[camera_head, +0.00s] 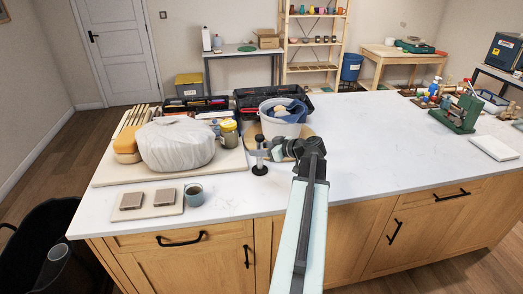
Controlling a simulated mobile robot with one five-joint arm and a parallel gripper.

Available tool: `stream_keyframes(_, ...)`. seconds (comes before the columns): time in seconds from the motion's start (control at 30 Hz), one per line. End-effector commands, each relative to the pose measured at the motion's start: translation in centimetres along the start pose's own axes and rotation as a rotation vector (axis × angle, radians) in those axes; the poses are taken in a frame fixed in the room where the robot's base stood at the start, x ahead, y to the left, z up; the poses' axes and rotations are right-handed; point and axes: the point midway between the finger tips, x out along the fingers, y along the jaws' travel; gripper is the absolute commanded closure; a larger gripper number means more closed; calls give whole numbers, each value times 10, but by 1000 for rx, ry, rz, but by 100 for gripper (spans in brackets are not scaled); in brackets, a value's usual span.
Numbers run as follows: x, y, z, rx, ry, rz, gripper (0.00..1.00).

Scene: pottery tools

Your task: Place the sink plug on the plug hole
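My gripper (260,152) is near the front edge of the white worktop, reaching left from the end of my arm. Its fingers are at a small upright object (260,169) with a grey stem and a round black base. This may be the sink plug, but it is too small to be sure. The fingers overlap the stem in the picture; I cannot tell whether they grip it or are only around it. I cannot make out a plug hole.
A bag-wrapped lump (176,145) lies on a pale board to the left. A small board with two brown tiles (163,196) and a grey cup (194,195) are nearer. A white bucket (284,128) with blue cloth stands behind my gripper. The worktop's right middle (400,140) is clear.

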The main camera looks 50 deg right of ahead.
Motion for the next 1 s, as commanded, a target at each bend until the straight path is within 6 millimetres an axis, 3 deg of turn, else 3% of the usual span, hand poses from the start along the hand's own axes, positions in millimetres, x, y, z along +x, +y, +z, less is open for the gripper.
stream_keyframes(0.33, -4, 1, -6, 1, 0, 2, 54)
stream_keyframes(0.7, -91, 2, -7, 4, 0, 7, 54)
stream_keyframes(0.83, -112, 2, -5, 2, 0, 6, 54)
stream_keyframes(1.0, -124, 2, -3, 2, 0, 5, 54)
